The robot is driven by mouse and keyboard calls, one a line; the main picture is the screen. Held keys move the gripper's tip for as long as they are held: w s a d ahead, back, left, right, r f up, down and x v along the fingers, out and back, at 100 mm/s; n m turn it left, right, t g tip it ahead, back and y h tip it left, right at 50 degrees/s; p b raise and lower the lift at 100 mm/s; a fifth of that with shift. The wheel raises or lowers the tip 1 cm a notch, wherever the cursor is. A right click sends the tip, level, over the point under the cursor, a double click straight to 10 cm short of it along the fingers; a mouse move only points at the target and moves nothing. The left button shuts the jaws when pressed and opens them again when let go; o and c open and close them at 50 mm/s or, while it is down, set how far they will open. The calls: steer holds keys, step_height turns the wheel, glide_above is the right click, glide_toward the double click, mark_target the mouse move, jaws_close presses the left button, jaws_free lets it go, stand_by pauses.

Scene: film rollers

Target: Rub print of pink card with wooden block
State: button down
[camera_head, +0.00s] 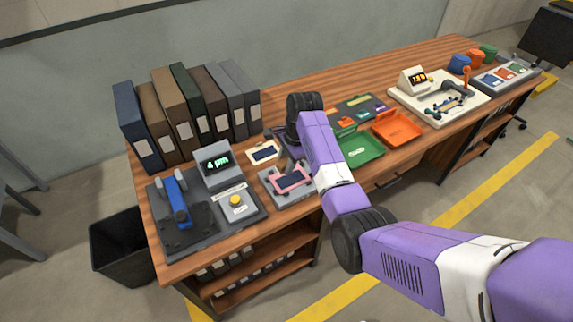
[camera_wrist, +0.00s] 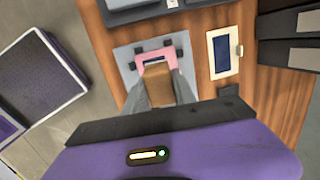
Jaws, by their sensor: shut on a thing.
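The pink card (camera_wrist: 172,54) lies on a grey plate (camera_wrist: 122,55) with dark clips around it. A small dark print shows in the card's middle, partly covered. In the head view the pink card (camera_head: 293,178) sits on its plate near the table's front edge, partly hidden by my arm. My gripper (camera_wrist: 160,88) is shut on the brown wooden block (camera_wrist: 157,76). The block is over the print in the wrist view; whether it touches the card cannot be told. In the head view the block is not clearly visible.
A framed dark-blue card (camera_wrist: 223,54) lies beside the plate. A scale with a green display (camera_head: 217,163) and a grey button box (camera_head: 238,203) stand to the left. Upright binders (camera_head: 168,110) line the back. Green (camera_head: 362,148) and orange (camera_head: 398,128) trays lie to the right.

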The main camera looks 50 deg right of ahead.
steer(key=shift+w+d+f, duration=0.1)
steer(key=shift+d+f, duration=0.05)
steer(key=shift+f, duration=0.05)
steer(key=b+x, duration=0.2)
steer(key=s+b+x, duration=0.1)
steer(key=b+x, duration=0.2)
steer(key=shift+d+f+b, duration=0.1)
steer(key=shift+f+b, duration=0.15)
steer(key=shift+b, duration=0.1)
